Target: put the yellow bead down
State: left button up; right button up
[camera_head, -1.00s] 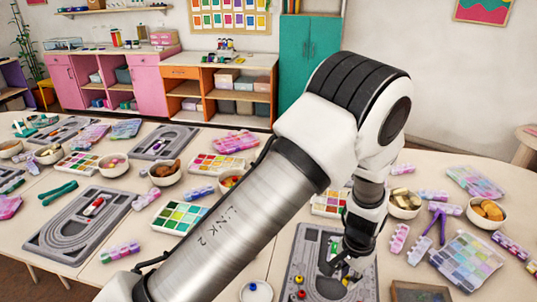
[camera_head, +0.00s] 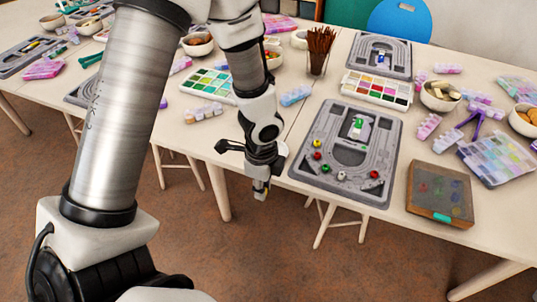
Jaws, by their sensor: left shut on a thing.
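My left gripper (camera_head: 261,191) hangs at the table's front edge, left of the near grey bead board (camera_head: 300,172). It is shut on a small yellow bead (camera_head: 259,186), which shows only partly between the fingertips. It appears in front of or just beyond the table edge in the picture; its height is hard to tell. Another yellow bead (camera_head: 317,143) sits on the left part of the board, near a red bead (camera_head: 316,156) and a green one (camera_head: 326,168). My right gripper is out of view.
A brown-topped box (camera_head: 440,190) lies right of the board. A clear bead case (camera_head: 493,158) is at the right. Stools stand below the table (camera_head: 235,160).

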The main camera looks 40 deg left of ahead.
pick_arm(q)
jog(key=w+a+p, duration=0.1)
jog(key=w+a, duration=0.1)
jog(key=w, duration=0.2)
jog(key=w+a+f+p, duration=0.1)
jog(key=w+a, duration=0.1)
jog(key=w, duration=0.3)
jog(key=w+a+p, duration=0.1)
jog(key=w+a, duration=0.1)
jog(key=w, duration=0.3)
jog(key=shift+w+a+f, duration=0.1)
jog(key=shift+a+f, duration=0.1)
jog(key=shift+a, duration=0.05)
jog(key=shift+w+a+f, duration=0.1)
jog(key=shift+w+f, duration=0.1)
notch_tip(320, 180, down, 3)
jog(key=shift+f, duration=0.1)
jog(key=shift+s+f, duration=0.2)
jog(key=o, duration=0.5)
jog(key=shift+o, duration=0.7)
jog(key=shift+w+f, duration=0.15)
jog(key=shift+f, duration=0.05)
jog(key=shift+r, duration=0.2)
